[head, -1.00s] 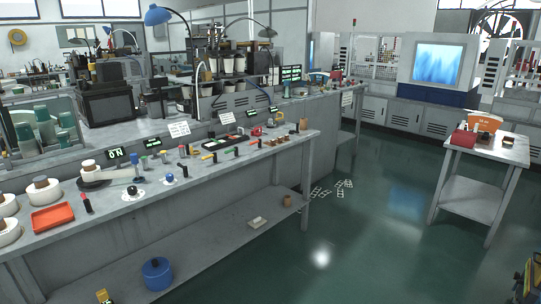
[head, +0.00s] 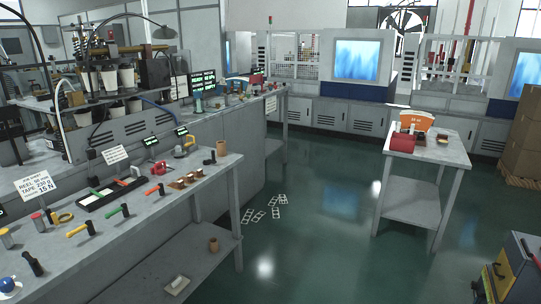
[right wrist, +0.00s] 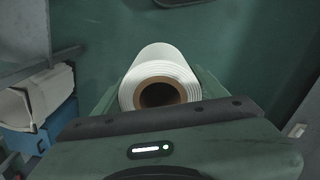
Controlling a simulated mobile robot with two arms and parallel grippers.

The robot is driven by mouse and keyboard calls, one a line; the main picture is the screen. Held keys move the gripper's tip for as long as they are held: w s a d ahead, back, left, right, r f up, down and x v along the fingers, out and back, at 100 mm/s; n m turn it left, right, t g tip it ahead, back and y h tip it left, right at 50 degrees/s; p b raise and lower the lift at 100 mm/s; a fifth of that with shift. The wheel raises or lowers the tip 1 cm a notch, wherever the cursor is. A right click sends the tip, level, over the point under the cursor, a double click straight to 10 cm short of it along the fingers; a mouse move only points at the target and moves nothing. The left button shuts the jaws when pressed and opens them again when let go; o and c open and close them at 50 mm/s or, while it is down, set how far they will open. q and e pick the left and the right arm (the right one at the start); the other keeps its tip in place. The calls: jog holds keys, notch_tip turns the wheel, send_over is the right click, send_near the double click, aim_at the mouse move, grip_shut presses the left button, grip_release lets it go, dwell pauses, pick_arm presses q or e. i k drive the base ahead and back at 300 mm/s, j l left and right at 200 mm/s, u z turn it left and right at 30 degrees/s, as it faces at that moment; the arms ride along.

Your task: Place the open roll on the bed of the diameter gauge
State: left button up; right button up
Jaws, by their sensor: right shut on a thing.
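The open roll (right wrist: 160,58) is white with a brown hollow core, and its open end faces the camera in the right wrist view. My right gripper (right wrist: 159,84) is shut on it, with a green finger on each side. An orange upright piece with a marked face (head: 416,121), which looks like the diameter gauge, stands on the small side table at the right of the head view. Its bed is too small to make out. Neither gripper shows in the head view, and my left gripper is in no view.
The small side table (head: 455,158) also carries a red box (head: 399,139). A long workbench (head: 150,212) with several tools runs along the left. Green floor (head: 320,225) lies open between them. Cardboard boxes (head: 525,135) stand at the far right.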

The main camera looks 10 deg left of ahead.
aim_at(144, 168)
jog(key=i+l+u, duration=0.1)
jog(key=i+u, duration=0.25)
jog(key=i, duration=0.15)
jog(key=i+l+u, duration=0.2)
jog(key=i+u, duration=0.2)
jog(key=i+l+u, duration=0.35)
jog(key=i, duration=0.15)
